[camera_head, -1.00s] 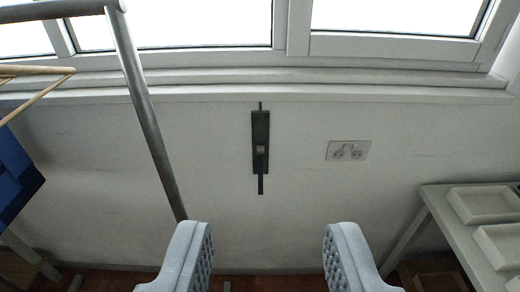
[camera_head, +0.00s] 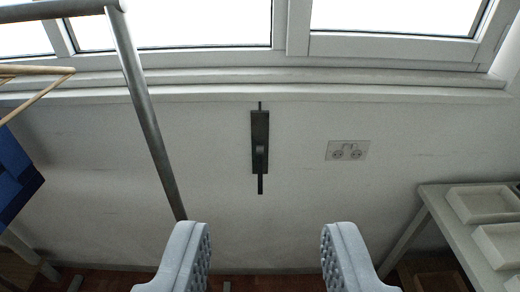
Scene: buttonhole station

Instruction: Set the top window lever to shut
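A dark lever fitting (camera_head: 260,142) is mounted on the pale wall below the window sill, near the middle of the view. It has a long upright plate with a thin rod showing above and below it. A short handle part shows on its lower half, and I cannot tell its exact setting. My gripper (camera_head: 265,255) shows as two light blue padded fingers at the bottom of the view. They are wide apart with nothing between them. The gripper is nearer to me than the wall and apart from the lever.
A metal rail frame (camera_head: 148,125) stands at the left, with wooden hangers (camera_head: 38,72) and blue cloth (camera_head: 14,175). A socket plate (camera_head: 347,151) is on the wall right of the lever. A grey table (camera_head: 445,218) with white trays (camera_head: 484,204) stands at the right.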

